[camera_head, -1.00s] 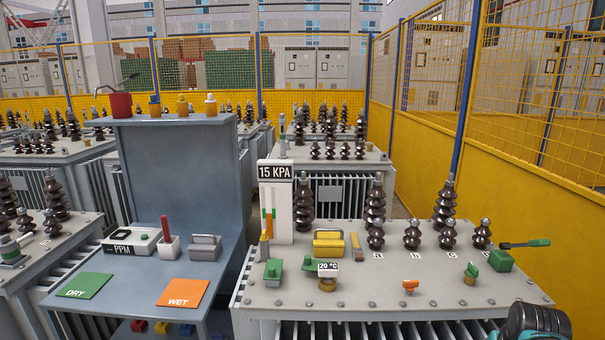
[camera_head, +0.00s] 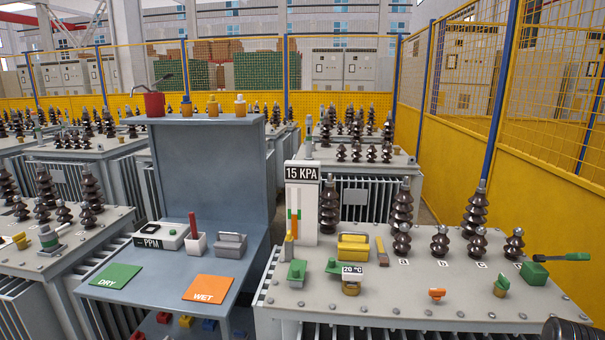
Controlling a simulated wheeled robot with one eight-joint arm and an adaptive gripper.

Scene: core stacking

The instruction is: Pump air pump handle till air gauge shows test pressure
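The air gauge (camera_head: 302,205) is a white upright panel labelled "15 KPA", at the back left of the grey transformer top (camera_head: 395,297). It has an orange column and a green mark beside it. A green box (camera_head: 534,273) with a dark lever ending in a green handle (camera_head: 578,256) sits at the right end of the top. It looks like the pump, but no label shows. The lever points right, nearly level. My gripper is not in view; only a dark rounded part, seemingly of my arm, shows at the bottom right corner.
Dark ribbed bushings (camera_head: 402,205) stand along the back of the top. A yellow case (camera_head: 353,246), a 20 °C indicator (camera_head: 352,272) and an orange valve (camera_head: 437,294) are on it. A grey bench (camera_head: 160,290) stands left. A yellow fence (camera_head: 500,190) runs along the right.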

